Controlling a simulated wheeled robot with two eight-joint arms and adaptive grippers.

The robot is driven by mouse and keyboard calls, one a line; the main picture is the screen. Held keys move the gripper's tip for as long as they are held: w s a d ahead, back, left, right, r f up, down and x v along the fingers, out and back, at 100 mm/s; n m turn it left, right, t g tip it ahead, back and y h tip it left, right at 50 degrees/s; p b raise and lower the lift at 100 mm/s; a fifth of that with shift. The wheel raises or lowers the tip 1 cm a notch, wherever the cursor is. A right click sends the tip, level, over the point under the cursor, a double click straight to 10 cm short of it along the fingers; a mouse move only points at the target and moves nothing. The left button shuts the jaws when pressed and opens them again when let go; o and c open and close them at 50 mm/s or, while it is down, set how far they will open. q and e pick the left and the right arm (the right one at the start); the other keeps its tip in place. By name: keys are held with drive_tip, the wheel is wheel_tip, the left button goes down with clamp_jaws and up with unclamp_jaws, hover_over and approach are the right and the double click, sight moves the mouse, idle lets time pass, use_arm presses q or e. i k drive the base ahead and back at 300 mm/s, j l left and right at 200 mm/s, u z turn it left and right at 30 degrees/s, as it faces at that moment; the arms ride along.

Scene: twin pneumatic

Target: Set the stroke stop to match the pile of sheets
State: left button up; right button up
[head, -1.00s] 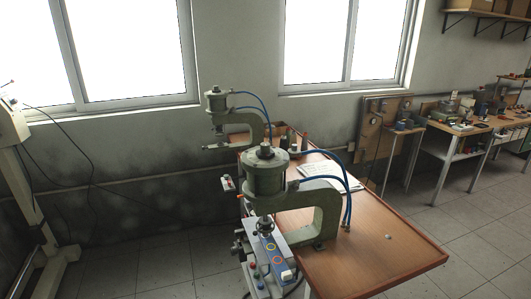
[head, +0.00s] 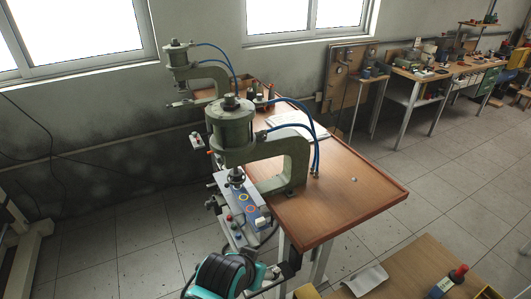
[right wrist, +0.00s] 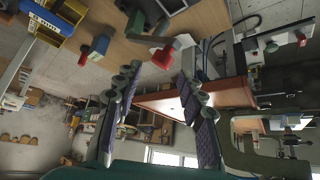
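The near green press (head: 232,125) stands on the wooden table, with a knob (head: 230,102) on its cylinder and a dark ram (head: 237,178) below. Which part is the stroke stop is too small to tell. Beneath the ram is a grey block (head: 245,207) with coloured rings and buttons. A pale flat piece (head: 367,280) lies on the lower bench; whether it is a pile of sheets I cannot tell. My right gripper (right wrist: 157,80) is open and empty in the right wrist view. A teal and black arm part shows at the bottom of the head view; no left fingertips are identifiable.
A second press (head: 180,60) stands behind the near one, with blue hoses. White papers (head: 290,122) lie on the table (head: 350,200). Floor at right is clear.

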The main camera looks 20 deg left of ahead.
sight(230, 98)
drive_tip(key=k+j, duration=0.1)
drive_tip(key=j, duration=0.35)
drive_tip(key=j+z, duration=0.1)
drive_tip(key=j, duration=0.3)
drive_tip(key=k+j, duration=0.15)
drive_tip(key=j, duration=0.25)
drive_tip(key=i+j+z, duration=0.15)
drive_tip(key=j, duration=0.5)
drive_tip(key=i+j+z, duration=0.15)
drive_tip(key=j, duration=0.55)
drive_tip(key=i+j+z, duration=0.2)
drive_tip(key=j, duration=0.5)
drive_tip(key=j+z, duration=0.15)
drive_tip(key=j, duration=0.55)
drive_tip(key=i+j, duration=0.25)
drive_tip(key=j, duration=0.15)
drive_tip(key=i+j+z, duration=0.1)
drive_tip(key=j, duration=0.35)
drive_tip(key=i+z, duration=0.1)
drive_tip(key=z, duration=1.15)
drive_tip(key=k+l+u, duration=0.15)
drive_tip(key=i+l, duration=0.05)
